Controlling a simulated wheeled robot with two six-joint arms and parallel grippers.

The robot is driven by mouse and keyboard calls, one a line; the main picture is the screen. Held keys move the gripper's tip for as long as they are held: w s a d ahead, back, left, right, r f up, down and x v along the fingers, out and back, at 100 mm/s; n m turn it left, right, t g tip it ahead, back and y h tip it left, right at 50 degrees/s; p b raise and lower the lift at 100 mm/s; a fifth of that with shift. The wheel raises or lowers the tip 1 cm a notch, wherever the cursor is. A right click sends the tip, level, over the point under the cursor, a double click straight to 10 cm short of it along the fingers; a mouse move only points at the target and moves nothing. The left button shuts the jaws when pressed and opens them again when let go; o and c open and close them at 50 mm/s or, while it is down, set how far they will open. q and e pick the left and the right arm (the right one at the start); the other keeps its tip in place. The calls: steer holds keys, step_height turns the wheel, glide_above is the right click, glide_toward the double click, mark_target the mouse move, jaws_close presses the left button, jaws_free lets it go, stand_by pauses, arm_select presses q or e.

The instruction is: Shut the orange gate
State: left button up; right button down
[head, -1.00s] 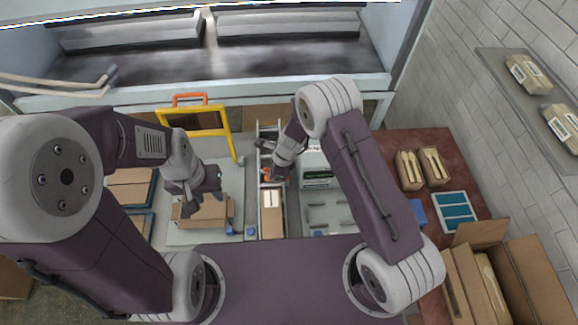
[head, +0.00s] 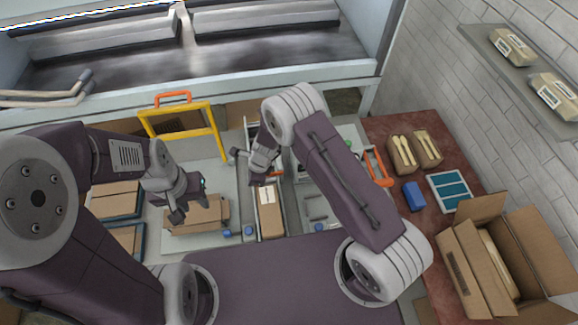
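A yellow-orange frame with a red-orange handle, which looks like the orange gate (head: 213,127), stands raised at the back of the light work surface, left of centre. My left gripper (head: 191,203) is in front of it, over a cardboard box (head: 210,215), with its fingers apart and empty. My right gripper (head: 248,167) hangs over the narrow channel right of the gate, apart from it, with its fingers seemingly spread. A small orange part (head: 277,173) shows beside it. Neither gripper touches the gate.
A brown box (head: 269,212) lies in the channel. Another orange handle (head: 378,166) shows beyond my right forearm. A red-brown table (head: 400,125) at right bears packs of wooden spoons, a blue block (head: 413,196) and an open carton (head: 512,255). A large machine stands behind.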

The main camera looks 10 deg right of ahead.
steer(key=shift+a+f, duration=0.15)
steer(key=shift+f, duration=0.15)
steer(key=shift+r, duration=0.1)
stand_by(0.5)
